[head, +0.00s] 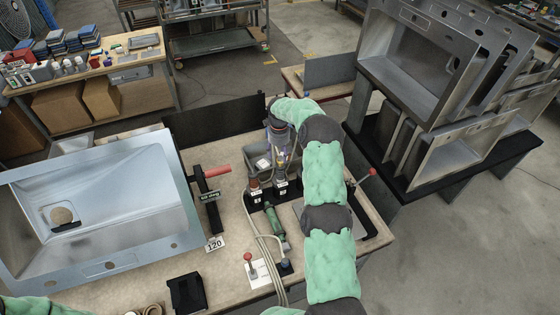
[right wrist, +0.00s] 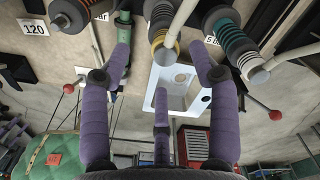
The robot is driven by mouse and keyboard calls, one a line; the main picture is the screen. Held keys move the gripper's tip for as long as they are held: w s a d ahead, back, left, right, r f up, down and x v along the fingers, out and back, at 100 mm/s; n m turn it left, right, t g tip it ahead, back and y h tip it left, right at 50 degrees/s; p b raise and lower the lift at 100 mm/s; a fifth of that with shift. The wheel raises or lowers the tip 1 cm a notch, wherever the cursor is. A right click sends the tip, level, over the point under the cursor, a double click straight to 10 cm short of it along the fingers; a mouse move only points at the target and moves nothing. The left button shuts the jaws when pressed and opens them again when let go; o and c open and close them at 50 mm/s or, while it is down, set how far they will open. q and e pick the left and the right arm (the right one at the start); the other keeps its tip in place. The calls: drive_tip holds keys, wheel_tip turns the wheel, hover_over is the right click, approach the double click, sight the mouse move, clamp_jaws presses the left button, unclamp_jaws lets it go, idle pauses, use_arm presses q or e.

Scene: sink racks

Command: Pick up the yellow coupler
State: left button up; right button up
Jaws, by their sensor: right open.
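The yellow coupler (right wrist: 159,40) is a dark and grey cylinder with a yellow band on a hose. It shows in the right wrist view, between and beyond the tips of my right gripper (right wrist: 160,56). The purple fingers are spread open and hold nothing. In the head view my right gripper (head: 278,158) hangs pointing down over the back of the bench, just behind the upright couplers. I cannot tell there which coupler is the yellow one. My left gripper is out of view; only a bit of my left arm shows at the lower left.
A teal-banded coupler (right wrist: 229,40) and a red-banded one (right wrist: 72,12) flank it closely. A steel sink (head: 110,205) fills the bench's left side. A red-handled clamp (head: 216,171), a red-knobbed lever (head: 248,258) and hoses (head: 267,250) stand nearby. A black block (head: 187,293) lies in front.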

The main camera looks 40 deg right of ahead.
sight(280, 158)
drive_tip(key=shift+d+f+p, duration=0.15)
drive_tip(key=shift+f+p, duration=0.15)
drive_tip(key=shift+f, duration=0.95)
drive_tip(key=shift+d+f+p, duration=0.1)
drive_tip(key=shift+f+p, duration=0.2)
drive_tip(key=shift+f, duration=0.95)
drive_tip(key=c, duration=1.2)
